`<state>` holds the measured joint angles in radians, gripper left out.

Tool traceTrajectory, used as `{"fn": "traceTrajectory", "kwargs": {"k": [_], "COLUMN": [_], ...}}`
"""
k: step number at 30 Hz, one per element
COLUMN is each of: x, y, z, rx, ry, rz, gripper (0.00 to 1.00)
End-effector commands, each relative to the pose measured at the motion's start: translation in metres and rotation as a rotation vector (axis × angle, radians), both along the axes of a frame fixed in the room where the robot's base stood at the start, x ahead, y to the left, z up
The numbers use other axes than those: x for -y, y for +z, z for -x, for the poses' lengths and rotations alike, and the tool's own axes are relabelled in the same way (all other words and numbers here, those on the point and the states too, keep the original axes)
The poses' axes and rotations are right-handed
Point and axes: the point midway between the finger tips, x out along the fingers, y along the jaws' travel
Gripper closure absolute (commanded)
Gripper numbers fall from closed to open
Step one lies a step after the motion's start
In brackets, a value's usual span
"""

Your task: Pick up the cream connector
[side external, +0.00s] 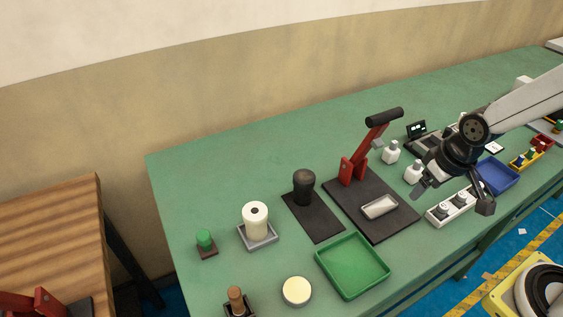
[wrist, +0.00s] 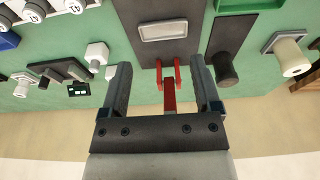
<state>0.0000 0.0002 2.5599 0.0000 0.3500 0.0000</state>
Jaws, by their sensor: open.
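No part in view is clearly a cream connector. The cream-coloured things are a short round piece (side external: 297,290) near the front edge in the side view and an upright cream roll (side external: 255,218), which also shows in the wrist view (wrist: 288,57). Two small off-white stubby parts (side external: 391,152) stand behind the press; one shows in the wrist view (wrist: 97,54). My gripper (side external: 452,197) is open and empty, above the bench right of the press, over the white strip. In the wrist view its fingers (wrist: 160,82) stand apart with nothing gripped between them.
A press with a red lever (side external: 361,152) and dark base stands left of my gripper. A white strip (side external: 436,216) with round sockets lies beneath it. A blue tray (side external: 497,174) is at right, a green tray (side external: 352,266) at front. A black cylinder (side external: 304,187) stands left of the press.

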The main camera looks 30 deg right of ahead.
Motion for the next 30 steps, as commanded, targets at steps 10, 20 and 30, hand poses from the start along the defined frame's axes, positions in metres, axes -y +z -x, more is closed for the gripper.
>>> {"fn": "traceTrajectory", "kwargs": {"k": [10, 20, 30], "x": [0.0, -0.01, -0.054], "y": [0.0, -0.008, -0.031], "z": [0.0, 0.0, -0.004], "rx": [0.0, -0.053, -0.246], "ry": [0.0, -0.078, -0.365], "rz": [0.0, -0.056, -0.268], "gripper": [0.0, 0.0, 0.0]}}
